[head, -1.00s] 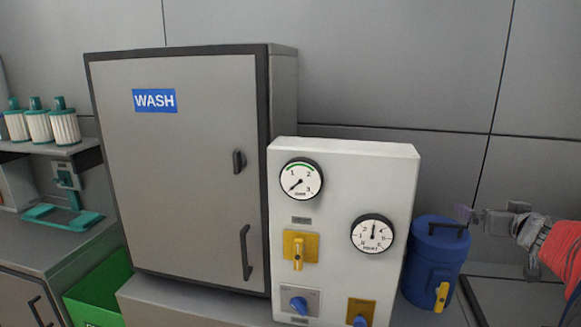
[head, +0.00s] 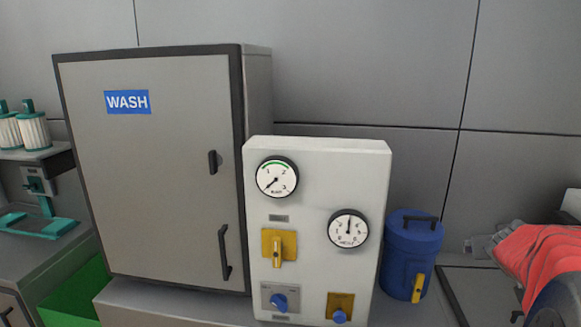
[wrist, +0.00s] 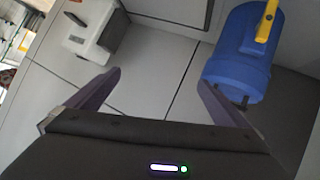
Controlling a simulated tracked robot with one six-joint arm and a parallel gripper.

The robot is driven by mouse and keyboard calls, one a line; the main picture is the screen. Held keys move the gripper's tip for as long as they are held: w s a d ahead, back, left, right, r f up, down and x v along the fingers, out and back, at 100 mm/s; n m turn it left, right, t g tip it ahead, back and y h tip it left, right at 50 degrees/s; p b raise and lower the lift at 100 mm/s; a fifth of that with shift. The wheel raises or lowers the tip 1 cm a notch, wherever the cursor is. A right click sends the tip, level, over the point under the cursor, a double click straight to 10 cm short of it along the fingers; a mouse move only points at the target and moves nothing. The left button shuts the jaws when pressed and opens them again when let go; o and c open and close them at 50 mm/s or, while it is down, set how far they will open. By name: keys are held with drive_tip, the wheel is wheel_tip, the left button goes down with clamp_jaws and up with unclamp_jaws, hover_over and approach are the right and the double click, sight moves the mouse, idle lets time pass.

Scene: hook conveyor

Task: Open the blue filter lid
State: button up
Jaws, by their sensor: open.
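The blue filter (head: 405,262) is an upright blue canister right of the white gauge panel. Its blue lid (head: 408,232) sits on top, with a black bar handle (head: 421,219). A yellow lever (head: 418,288) is on its front.
The gauge panel (head: 310,200) with dials and knobs stands close left of the filter. Left of it is the grey WASH cabinet (head: 150,190), with a green bin (head: 75,295) below. A white box (wrist: 92,38) shows at upper left in the wrist view. Plain wall lies behind.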

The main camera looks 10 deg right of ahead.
drive_tip(key=s+a+f+n+y, duration=0.2)
drive_tip(key=s+a+y, duration=0.1)
drive_tip(key=a, duration=1.2)
drive_tip(key=s+a+f+n+g+y, duration=0.1)
drive_tip(key=s+a, duration=0.4)
drive_tip(key=a, duration=1.1)
drive_tip(key=s+a+f+n+g+y, duration=0.1)
drive_tip(key=s+a+f+n+y, duration=0.2)
drive_tip(key=a, duration=1.2)
drive_tip(key=shift+s+a+f+y, duration=0.35)
drive_tip(key=shift+s+y, duration=0.75)
drive_tip(key=shift+y, duration=0.1)
drive_tip(key=shift+c, duration=0.5)
